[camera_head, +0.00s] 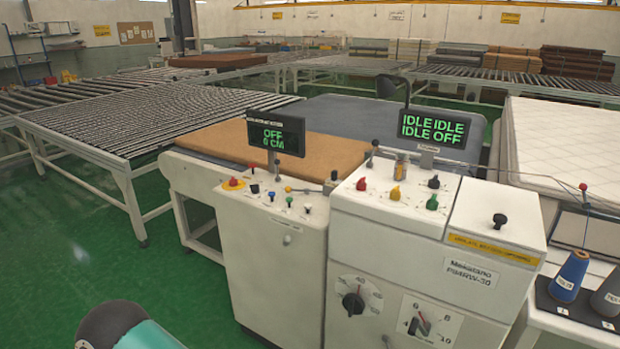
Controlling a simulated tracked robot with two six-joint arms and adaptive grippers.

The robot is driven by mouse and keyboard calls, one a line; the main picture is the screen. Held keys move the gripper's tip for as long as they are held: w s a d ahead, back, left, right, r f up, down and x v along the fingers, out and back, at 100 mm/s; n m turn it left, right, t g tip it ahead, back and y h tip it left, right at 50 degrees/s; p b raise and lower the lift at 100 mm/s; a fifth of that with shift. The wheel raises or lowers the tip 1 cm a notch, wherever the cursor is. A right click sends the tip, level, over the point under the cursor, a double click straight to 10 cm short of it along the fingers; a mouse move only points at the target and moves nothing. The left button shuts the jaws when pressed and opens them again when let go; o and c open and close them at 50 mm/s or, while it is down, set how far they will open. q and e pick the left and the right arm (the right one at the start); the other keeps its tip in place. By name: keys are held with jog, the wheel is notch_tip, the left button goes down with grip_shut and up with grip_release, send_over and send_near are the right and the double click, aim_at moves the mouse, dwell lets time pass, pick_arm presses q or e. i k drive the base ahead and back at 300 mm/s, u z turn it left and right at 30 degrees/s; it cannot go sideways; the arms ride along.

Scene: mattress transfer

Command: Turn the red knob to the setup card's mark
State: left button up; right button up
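A red knob (361,184) stands on the sloped top panel of the white right-hand machine. A yellow (396,193), a black (434,182) and a green knob (432,202) stand near it. The red knob's pointer direction is too small to read. On the lower left console, a red mushroom button (233,183) sits on a yellow base. I cannot pick out a setup card for certain. Neither gripper shows; a dark rounded part of my arm with a teal section is at the bottom left.
The machine's front has a round dial (353,302) and a square scale plate (432,322). Displays read OFF 0 CM (276,136) and IDLE/OFF (433,128). A brown slab (325,151) lies behind; a white mattress (560,140) and thread cones (570,276) are at the right. Green floor is clear at left.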

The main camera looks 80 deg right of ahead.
aim_at(362, 185)
jog(key=u, duration=0.1)
jog(key=i, duration=1.8)
jog(key=z, duration=3.6)
jog(key=i, duration=1.1)
jog(key=u, duration=0.1)
